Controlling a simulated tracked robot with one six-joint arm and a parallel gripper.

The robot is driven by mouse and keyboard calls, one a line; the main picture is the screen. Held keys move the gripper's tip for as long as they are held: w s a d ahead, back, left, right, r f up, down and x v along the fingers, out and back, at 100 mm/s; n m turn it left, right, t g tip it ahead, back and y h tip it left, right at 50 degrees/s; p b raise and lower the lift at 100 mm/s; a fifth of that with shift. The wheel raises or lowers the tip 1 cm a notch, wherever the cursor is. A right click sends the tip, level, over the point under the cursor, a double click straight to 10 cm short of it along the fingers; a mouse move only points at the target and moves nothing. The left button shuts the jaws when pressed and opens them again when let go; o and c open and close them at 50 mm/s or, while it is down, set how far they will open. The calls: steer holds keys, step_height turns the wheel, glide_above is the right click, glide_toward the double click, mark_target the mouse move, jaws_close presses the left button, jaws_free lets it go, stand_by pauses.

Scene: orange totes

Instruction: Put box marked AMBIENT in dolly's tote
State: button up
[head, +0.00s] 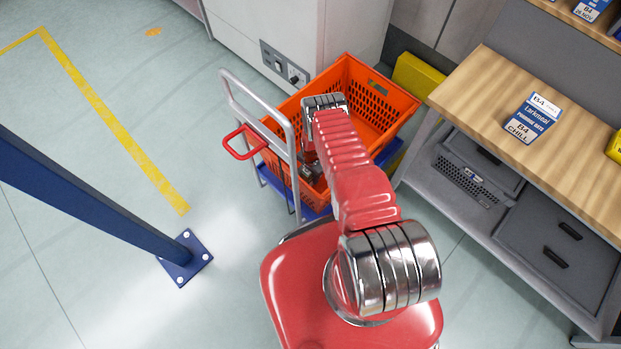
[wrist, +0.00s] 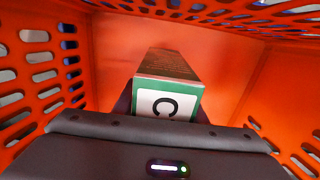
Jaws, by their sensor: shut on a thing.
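The orange tote (head: 352,70) sits on the blue dolly (head: 393,156), which has a silver push handle (head: 256,104). My arm reaches over it, and my gripper (wrist: 166,108) is down inside the tote. In the wrist view it is shut on a box (wrist: 168,66) with a brown side and a green-bordered white label. Only a letter like "C" shows on the label; the rest of the marking is hidden by the gripper. Orange tote walls (wrist: 108,62) surround the box. I cannot tell whether the box touches the tote floor.
A wooden-topped bench (head: 480,100) with grey drawers stands at the right, bearing a blue-and-white box marked "B4 CHILL" (head: 533,118). A blue post (head: 90,195) is bolted to the floor at the left. A grey cabinet (head: 270,30) stands behind the dolly.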

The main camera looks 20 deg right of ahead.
steer(key=shift+f, duration=1.2)
steer(key=shift+f, duration=0.1)
steer(key=o, duration=1.4)
steer(key=shift+r, duration=0.2)
steer(key=shift+r, duration=5.95)
